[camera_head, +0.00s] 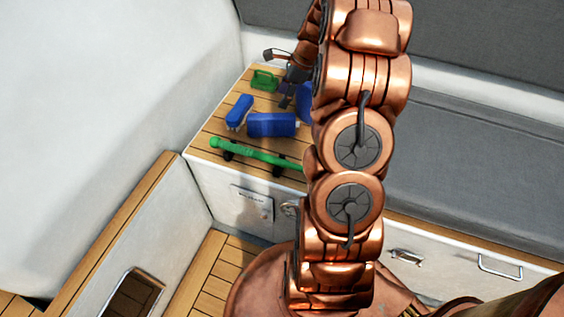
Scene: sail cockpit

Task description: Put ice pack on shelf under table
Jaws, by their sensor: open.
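Several blue objects lie on the slatted wooden top at the upper centre: a wide blue block (272,125), a smaller blue piece (239,111) to its left, and a blue item (304,104) partly hidden behind my arm. I cannot tell for certain which is the ice pack. My gripper (279,77) is open above the far part of this top, near the blue items, partly hidden by my arm. I see nothing held in it. No shelf under a table can be made out.
A green tool (255,153) lies along the near edge of the wooden top (212,140), and a small green item (264,80) lies at its back. A grey cushioned bench (480,150) runs to the right. White walls rise at the left. Drawer handles (500,268) show lower right.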

